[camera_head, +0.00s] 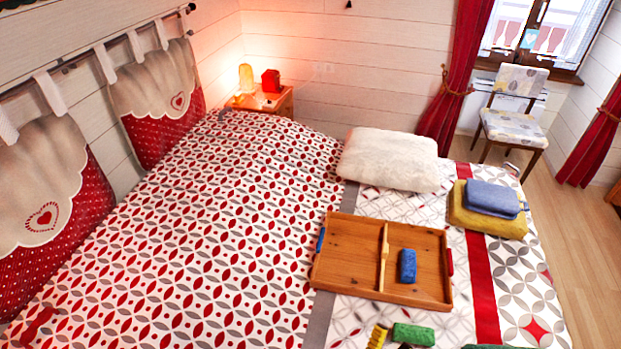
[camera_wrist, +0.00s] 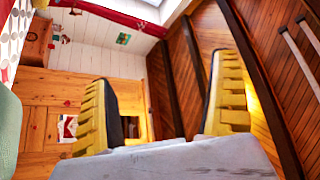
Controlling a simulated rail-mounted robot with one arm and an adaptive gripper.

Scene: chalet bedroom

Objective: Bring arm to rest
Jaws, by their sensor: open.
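My gripper (camera_wrist: 168,70) shows in the wrist view as two yellow ridged fingers with dark inner pads. They stand wide apart with nothing between them. The wrist view looks past them at wooden walls and a sloped wood ceiling. In the head view only a yellow ridged fingertip (camera_head: 377,338) shows at the bottom edge, in front of the bed; the rest of the gripper is cut off or cannot be made out.
A wooden tray (camera_head: 345,258) with a divider lies on the bed, a blue item (camera_head: 407,266) in its right compartment. A green item (camera_head: 413,334) lies near the fingertip. A white pillow (camera_head: 390,160) and folded blue (camera_head: 493,197) and yellow (camera_head: 485,218) cloths lie farther back. The bed's left side is mostly clear.

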